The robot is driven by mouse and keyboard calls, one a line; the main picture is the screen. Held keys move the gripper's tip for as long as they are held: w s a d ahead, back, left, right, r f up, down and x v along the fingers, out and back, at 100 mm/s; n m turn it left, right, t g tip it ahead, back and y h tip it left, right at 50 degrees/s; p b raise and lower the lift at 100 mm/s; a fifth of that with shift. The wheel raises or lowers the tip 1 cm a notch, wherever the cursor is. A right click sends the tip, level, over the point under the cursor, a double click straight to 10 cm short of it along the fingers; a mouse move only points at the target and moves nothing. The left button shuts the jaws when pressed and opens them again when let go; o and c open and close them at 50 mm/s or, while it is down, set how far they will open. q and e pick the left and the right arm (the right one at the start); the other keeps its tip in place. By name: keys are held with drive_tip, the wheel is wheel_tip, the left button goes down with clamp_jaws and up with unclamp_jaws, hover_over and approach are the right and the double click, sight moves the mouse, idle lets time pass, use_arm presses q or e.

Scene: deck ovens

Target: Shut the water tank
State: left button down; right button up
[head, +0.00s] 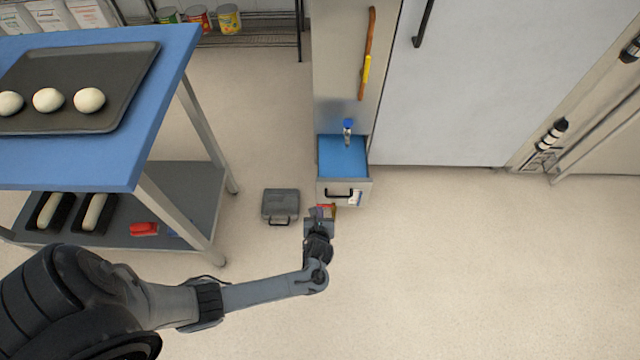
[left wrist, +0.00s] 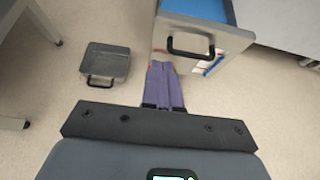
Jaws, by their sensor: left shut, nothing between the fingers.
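The water tank appears to be the drawer-like box (head: 343,184) low on the steel cabinet. It is pulled out, with its blue inside showing and a black bar handle on its front. In the left wrist view the box (left wrist: 205,32) is at the top right, its handle just ahead of my fingers. My left gripper (head: 323,211) is just in front of and slightly left of the box in the picture. Its purple fingers (left wrist: 165,86) are together and empty. I cannot tell whether they touch the front. My right gripper is not in view.
A grey case (head: 281,205) stands on the floor left of the box. A blue-topped table (head: 90,165) with a dough tray (head: 120,88) is at the left. A blue-capped bottle (head: 348,128) shows at the box's back. The floor at right is clear.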

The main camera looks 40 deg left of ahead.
use_arm(q)
drive_tip(key=b, duration=1.1)
approach(320, 182)
drive_tip(key=x, duration=0.3)
drive_tip(key=f+x, duration=0.1)
drive_tip(key=x, duration=0.2)
drive_tip(key=shift+s+d, duration=0.1)
drive_tip(key=shift+s, duration=0.1)
drive_tip(key=shift+w, duration=0.15)
drive_tip(key=shift+w+a+r, duration=0.1)
drive_tip(key=shift+a, duration=0.1)
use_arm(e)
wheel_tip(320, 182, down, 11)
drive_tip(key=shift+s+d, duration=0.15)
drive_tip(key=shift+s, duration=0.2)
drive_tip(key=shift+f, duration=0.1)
use_arm(q)
drive_tip(key=shift+a+r, duration=0.1)
